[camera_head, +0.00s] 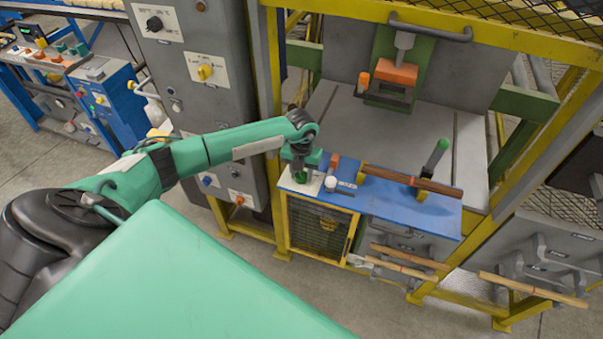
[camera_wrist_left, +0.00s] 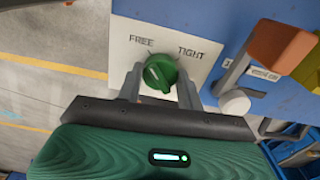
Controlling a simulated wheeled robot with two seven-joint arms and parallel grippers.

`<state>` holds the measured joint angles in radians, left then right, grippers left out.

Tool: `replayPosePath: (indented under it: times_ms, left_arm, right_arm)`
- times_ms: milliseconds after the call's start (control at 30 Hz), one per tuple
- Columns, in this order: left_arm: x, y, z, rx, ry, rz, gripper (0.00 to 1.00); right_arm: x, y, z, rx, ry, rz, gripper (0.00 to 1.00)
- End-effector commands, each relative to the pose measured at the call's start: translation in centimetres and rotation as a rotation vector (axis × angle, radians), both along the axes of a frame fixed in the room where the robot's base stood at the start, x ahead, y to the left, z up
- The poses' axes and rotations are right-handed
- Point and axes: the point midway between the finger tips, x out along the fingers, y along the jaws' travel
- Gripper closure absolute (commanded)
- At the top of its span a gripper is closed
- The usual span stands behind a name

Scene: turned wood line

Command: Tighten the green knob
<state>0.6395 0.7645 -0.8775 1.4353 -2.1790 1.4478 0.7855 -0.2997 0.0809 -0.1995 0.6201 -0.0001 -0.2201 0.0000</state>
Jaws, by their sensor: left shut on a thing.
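The green knob (camera_wrist_left: 160,71) sits on a white plate (camera_wrist_left: 203,27) marked FREE on the left and TIGHT on the right. My left gripper (camera_wrist_left: 160,84) has one finger on each side of the knob and is shut on it. The exact direction of the knob's pointer is hard to tell. In the head view the knob (camera_head: 301,177) shows small below my left gripper (camera_head: 301,170), at the left end of the blue bench top (camera_head: 385,205). My right gripper is not in view.
An orange-topped lever (camera_wrist_left: 283,45) and a white round knob (camera_wrist_left: 234,102) stand just right of the plate. A turned wood piece (camera_head: 412,180) lies across yellow supports on the bench. A green-handled lever (camera_head: 436,155) rises behind it. A grey control cabinet (camera_head: 200,110) stands left.

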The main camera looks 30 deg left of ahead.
Motion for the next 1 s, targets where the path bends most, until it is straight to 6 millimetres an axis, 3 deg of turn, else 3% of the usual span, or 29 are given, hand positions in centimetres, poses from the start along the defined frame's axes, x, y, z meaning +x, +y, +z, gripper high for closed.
replayPosePath:
  times_ms: [267, 1000]
  left_arm:
    - [0.1, 0.1, -0.5, 0.001, -0.004, -0.169, 0.86]
    - [0.2, 0.1, -0.5, 0.001, -0.006, -0.867, 0.86]
  right_arm:
    - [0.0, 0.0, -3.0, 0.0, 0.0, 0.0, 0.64]
    - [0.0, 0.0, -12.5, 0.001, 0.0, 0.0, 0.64]
